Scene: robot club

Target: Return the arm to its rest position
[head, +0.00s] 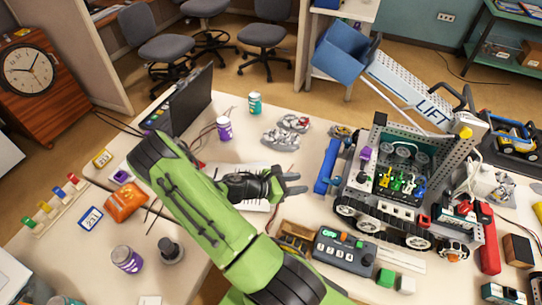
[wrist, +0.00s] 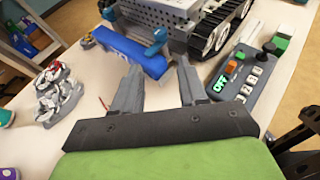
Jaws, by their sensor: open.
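My green arm reaches over the table in the head view, bent at the elbow, with my gripper (head: 292,184) low over the table's middle. In the wrist view my gripper (wrist: 158,90) is open, its two grey fingers apart with only bare table between them. A blue bar-shaped part (head: 327,166) lies just beyond the fingertips; it also shows in the wrist view (wrist: 125,52). The gripper is apart from it, as far as I can tell.
A tracked robot with a lift arm (head: 395,175) stands right of my gripper. A control box (head: 345,247) reading OFF sits in front. A laptop (head: 180,100), a purple can (head: 224,129), grey parts (head: 281,138) and an orange pouch (head: 125,202) are around my arm.

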